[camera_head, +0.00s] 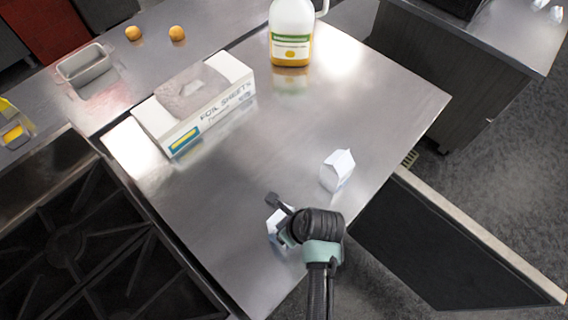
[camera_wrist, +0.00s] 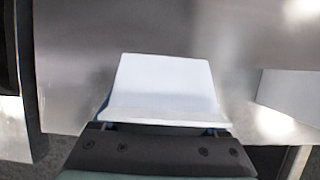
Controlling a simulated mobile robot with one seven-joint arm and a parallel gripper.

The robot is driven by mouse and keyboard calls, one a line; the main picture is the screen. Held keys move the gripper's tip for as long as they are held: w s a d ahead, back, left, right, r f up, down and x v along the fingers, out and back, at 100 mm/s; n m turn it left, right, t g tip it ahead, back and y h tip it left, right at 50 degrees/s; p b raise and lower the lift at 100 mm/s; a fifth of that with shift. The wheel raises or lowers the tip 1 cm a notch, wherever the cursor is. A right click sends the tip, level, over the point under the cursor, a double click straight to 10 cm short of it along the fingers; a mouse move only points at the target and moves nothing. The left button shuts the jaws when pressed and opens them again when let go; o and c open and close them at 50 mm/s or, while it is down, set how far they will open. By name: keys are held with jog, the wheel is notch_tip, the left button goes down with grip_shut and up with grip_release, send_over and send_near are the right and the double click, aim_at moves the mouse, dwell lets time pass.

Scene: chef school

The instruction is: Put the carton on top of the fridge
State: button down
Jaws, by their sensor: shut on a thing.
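A small white carton (camera_head: 273,220) is at my gripper (camera_head: 282,218), near the front edge of the steel counter; my arm partly hides it. In the wrist view the carton (camera_wrist: 165,82) fills the space between the fingers of my gripper (camera_wrist: 163,126), which is shut on it. I cannot tell whether the carton touches the counter. A second white carton (camera_head: 338,170) with a peaked top stands on the counter, right of my gripper. It also shows at the right of the wrist view (camera_wrist: 288,93). I cannot make out a fridge.
The steel counter (camera_head: 385,105) holds a box of sheets (camera_head: 205,115) and a jug with yellow contents (camera_head: 291,35). A black stove (camera_head: 75,240) adjoins at left. A metal pan (camera_head: 85,66) and two orange fruits (camera_head: 133,33) lie farther back. The counter's middle is clear.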

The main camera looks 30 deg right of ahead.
grip_release()
jog(key=shift+f, duration=0.1)
jog(key=v, duration=1.2)
